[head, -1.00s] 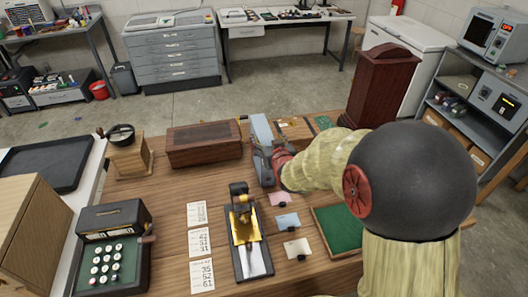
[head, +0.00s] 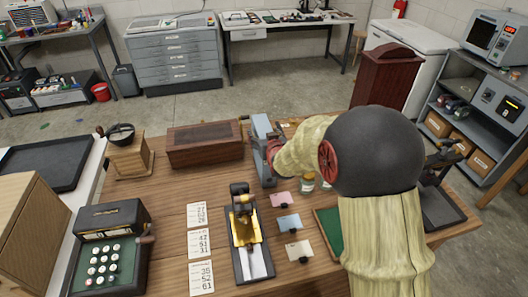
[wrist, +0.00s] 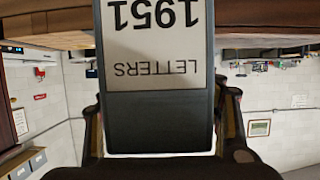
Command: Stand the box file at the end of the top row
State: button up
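The box file (wrist: 155,60) fills the middle of the wrist view, dark grey with a pale label reading "LETTERS 1951", upside down in the picture. My gripper (wrist: 160,128) has one finger along each side of it, closed against its edges. In the head view the box file (head: 261,126) is a narrow blue-grey block above the table's far half, beside the long wooden case. My gripper (head: 267,158) shows there partly, at the end of my arm. I cannot tell whether the file touches the table. No row of box files can be made out in either view.
The wooden table (head: 165,215) holds a long wooden case (head: 205,145), a brass-and-black device (head: 245,230), number cards (head: 200,243), a keyed machine (head: 112,245) and a green-lined tray (head: 328,232). A tall red-brown cabinet (head: 383,80) stands behind. Grey shelving (head: 470,115) is at right.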

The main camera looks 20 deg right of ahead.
jog(key=shift+c, duration=1.2)
grip_shut()
